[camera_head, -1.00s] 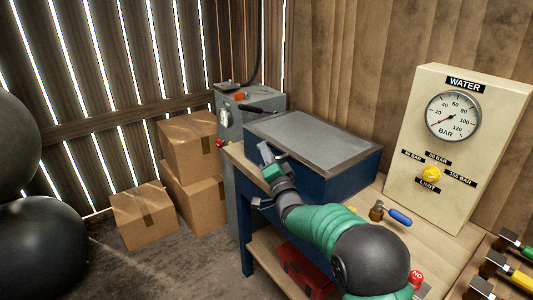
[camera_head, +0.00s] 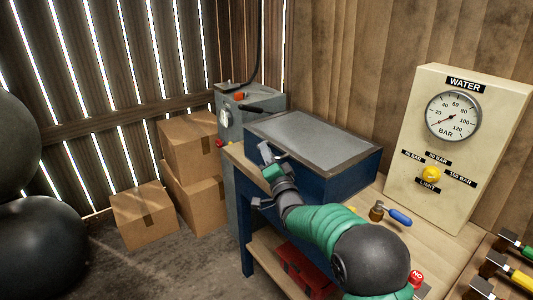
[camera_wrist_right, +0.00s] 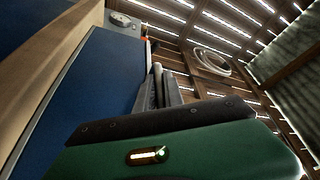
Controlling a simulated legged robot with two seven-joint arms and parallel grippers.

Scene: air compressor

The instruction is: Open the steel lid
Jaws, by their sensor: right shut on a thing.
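The steel lid (camera_head: 315,138) is a flat grey panel with a darker rim on top of a blue metal box (camera_head: 335,182), which stands on a wooden workbench. The lid looks closed and lies flat on the box. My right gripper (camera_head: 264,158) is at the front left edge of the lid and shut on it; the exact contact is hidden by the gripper. In the right wrist view, the blue side of the box (camera_wrist_right: 80,90) fills the left, close to the dark fingers (camera_wrist_right: 158,92). My left gripper is not in view.
A beige gauge panel (camera_head: 455,150) and a blue-handled valve (camera_head: 399,216) stand right of the box. A grey cabinet (camera_head: 235,120) is behind it on the left. Cardboard boxes (camera_head: 143,215) lie on the floor. A red toolbox (camera_head: 305,272) is under the bench.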

